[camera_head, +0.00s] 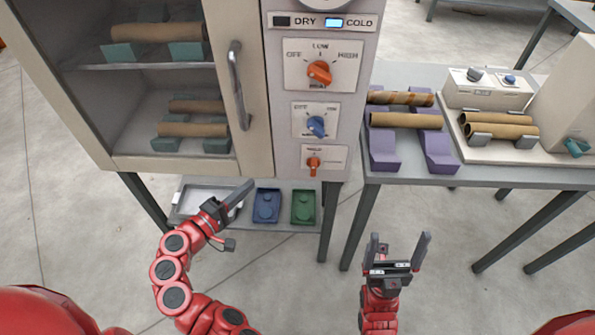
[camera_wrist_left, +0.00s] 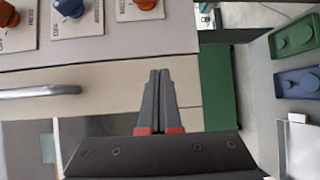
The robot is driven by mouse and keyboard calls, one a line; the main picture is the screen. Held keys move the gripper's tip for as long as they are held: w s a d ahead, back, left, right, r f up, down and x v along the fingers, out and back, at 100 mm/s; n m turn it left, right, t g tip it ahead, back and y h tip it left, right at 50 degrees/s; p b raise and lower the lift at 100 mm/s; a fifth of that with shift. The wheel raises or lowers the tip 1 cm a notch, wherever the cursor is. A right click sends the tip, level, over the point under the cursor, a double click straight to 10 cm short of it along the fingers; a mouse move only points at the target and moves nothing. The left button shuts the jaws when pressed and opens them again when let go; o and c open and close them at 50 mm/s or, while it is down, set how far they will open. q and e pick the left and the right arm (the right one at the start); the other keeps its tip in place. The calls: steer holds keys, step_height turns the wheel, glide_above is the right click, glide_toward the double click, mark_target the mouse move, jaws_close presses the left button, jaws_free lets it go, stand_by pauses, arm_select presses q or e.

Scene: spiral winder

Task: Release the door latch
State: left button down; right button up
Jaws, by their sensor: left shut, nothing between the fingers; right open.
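The cabinet door (camera_head: 180,100) is a pale frame with a glass pane and appears shut. Its vertical metal handle (camera_head: 238,85) also shows in the left wrist view (camera_wrist_left: 40,92). Right of the door, the control panel has a small orange knob (camera_head: 313,163) at the bottom, seen again at the top of the left wrist view (camera_wrist_left: 145,4); I cannot read its label. My left gripper (camera_head: 248,185) is shut and empty, below the door's lower right corner; its fingertips (camera_wrist_left: 160,73) point towards the panel without touching the knob. My right gripper (camera_head: 398,240) is open and empty, before the right table.
Above the small knob are a blue knob (camera_head: 316,126) and a larger orange knob (camera_head: 319,72). A lower shelf holds a blue tray (camera_head: 266,206) and a green tray (camera_head: 303,207). The right table (camera_head: 480,173) carries purple cradles (camera_head: 437,150) with brown tubes.

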arm_select(q)
steer(key=s+d+r+m+h, duration=0.1)
steer(key=s+d+r+m+g+h, duration=0.1)
steer(key=h, duration=0.1)
steer(key=shift+s+r+b, duration=0.25)
steer(key=shift+s+b, duration=0.05)
steer(key=p, duration=0.4)
glide_toward(310, 158)
steer(key=x, duration=0.4)
steer(key=shift+w+d, duration=0.1)
steer(key=shift+d, duration=0.6)
